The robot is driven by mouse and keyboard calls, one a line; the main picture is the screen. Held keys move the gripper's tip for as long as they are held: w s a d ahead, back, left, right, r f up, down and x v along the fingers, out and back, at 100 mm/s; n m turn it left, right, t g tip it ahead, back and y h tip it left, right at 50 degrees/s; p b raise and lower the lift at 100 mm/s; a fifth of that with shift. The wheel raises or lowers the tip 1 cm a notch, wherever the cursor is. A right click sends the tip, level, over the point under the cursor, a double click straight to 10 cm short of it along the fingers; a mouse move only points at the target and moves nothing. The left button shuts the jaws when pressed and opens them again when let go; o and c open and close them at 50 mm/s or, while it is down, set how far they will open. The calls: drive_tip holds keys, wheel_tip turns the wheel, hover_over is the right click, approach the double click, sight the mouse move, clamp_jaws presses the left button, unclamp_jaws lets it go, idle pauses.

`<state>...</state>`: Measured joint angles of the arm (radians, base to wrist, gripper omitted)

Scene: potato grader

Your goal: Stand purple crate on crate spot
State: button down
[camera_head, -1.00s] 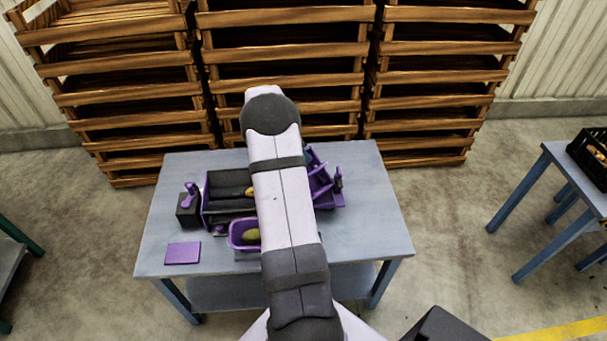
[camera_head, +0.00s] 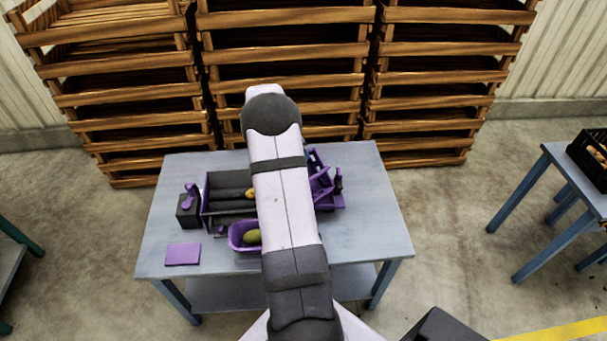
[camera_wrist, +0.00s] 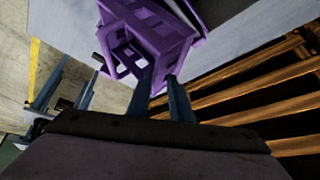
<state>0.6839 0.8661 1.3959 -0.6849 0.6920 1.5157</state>
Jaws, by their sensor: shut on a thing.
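My gripper (camera_wrist: 164,95) is shut on the purple crate (camera_wrist: 160,35), with its two dark fingers at the crate's near edge in the wrist view. The crate has open slatted sides and looks tilted in that view. In the head view the purple crate (camera_head: 322,182) shows just right of my arm, partly hidden by it, at the right part of the grey-blue table. My arm hides the gripper there. A flat purple square (camera_head: 183,254) lies at the table's front left; no label shows whether it is the crate spot.
On the table (camera_head: 375,220) stand a dark tray with purple edges (camera_head: 225,181), a purple bin (camera_head: 236,240) holding a potato, and a black box with a purple lever (camera_head: 188,207). The table's right side is bare. Stacked wooden crates (camera_head: 280,84) stand behind.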

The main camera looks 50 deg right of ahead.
drive_tip(key=shift+s+a+r+p, duration=0.15)
drive_tip(key=shift+r+p, duration=0.25)
drive_tip(key=shift+r, duration=0.45)
drive_tip(key=shift+s+r+p, duration=0.1)
drive_tip(key=shift+r+p, duration=0.25)
drive_tip(key=shift+r, duration=0.55)
drive_tip(key=shift+s+a+r+p, duration=0.15)
drive_tip(key=shift+r+p, duration=0.25)
drive_tip(key=shift+r, duration=0.45)
drive_tip(key=shift+w, duration=0.1)
